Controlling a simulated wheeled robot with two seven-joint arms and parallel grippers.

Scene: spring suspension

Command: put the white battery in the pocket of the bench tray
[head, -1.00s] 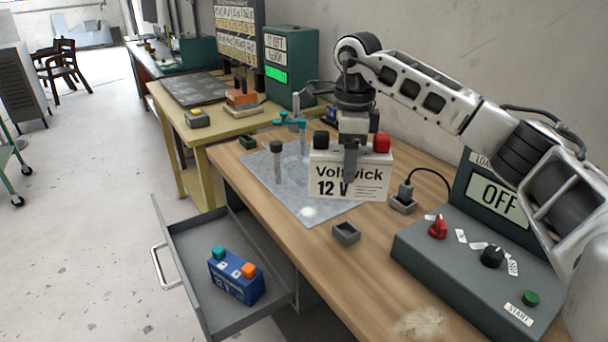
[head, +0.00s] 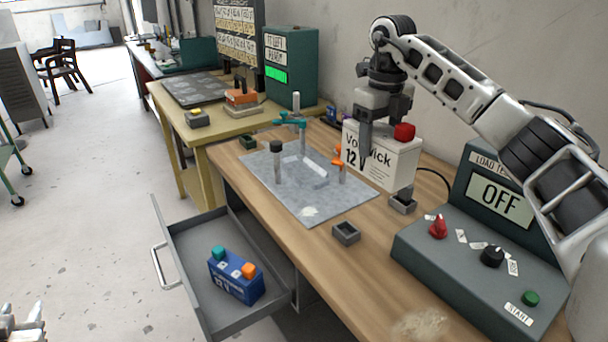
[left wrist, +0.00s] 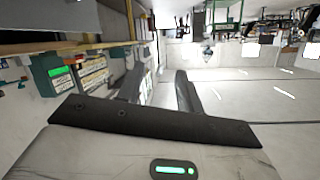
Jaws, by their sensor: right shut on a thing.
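The white battery (head: 402,164), lettered "Voltwick 12 V" and with a red terminal cap, is held upright above the bench by my right gripper (head: 365,160). One finger crosses its front and hides part of the lettering and the other cap. The grey bench tray (head: 257,161) lies flat on the bench, left of the battery. A pale rectangular outline (head: 318,181) on it looks like the pocket; it is empty. My left gripper (left wrist: 160,74) is open and empty in the left wrist view, away from the bench; only pale parts show in the head view's lower left corner.
Posts (head: 277,160) and teal and orange clamp parts stand around the pocket. A socket block with a cable (head: 403,204) is below the battery. A tester reading OFF (head: 499,201) is at right. An open drawer (head: 197,300) holds a blue battery (head: 236,281).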

